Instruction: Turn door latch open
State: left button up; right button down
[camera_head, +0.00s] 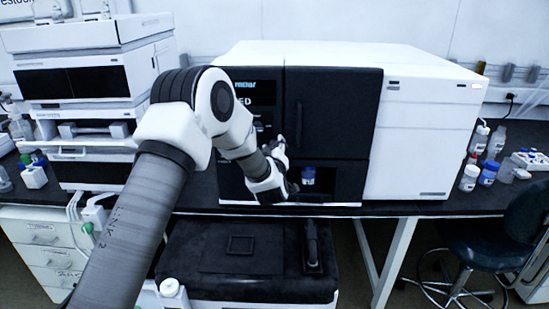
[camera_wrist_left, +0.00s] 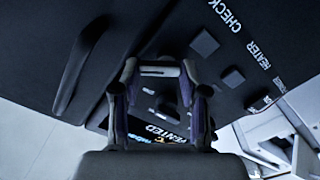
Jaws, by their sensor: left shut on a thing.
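The black instrument door (camera_head: 335,92) with its vertical handle (camera_head: 299,116) stands upright and looks closed in the head view. In the wrist view the long dark handle (camera_wrist_left: 80,62) lies to the left of my fingers and apart from them. My right gripper is out of view.
The white instrument body (camera_head: 425,130) is to the right. Stacked chromatography modules (camera_head: 85,75) are at left. Several small bottles (camera_head: 487,172) and a stool (camera_head: 500,240) are at far right.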

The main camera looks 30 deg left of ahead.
pick_arm(q)
jog(key=n+b, duration=0.6)
jog(key=b, duration=0.1)
jog(key=n+b, duration=0.2)
jog(key=b, duration=0.1)
jog(key=shift+s+a+f+n+b, duration=0.2)
jog(key=shift+a+n+b, duration=0.1)
jog(key=shift+n, duration=0.1)
jog(key=shift+r+n+b, duration=0.15)
jog(key=shift+n+b, duration=0.85)
jog(key=shift+b, duration=0.1)
jog(key=o, duration=1.1)
jog(key=shift+o, duration=0.2)
jog(key=v, duration=1.2)
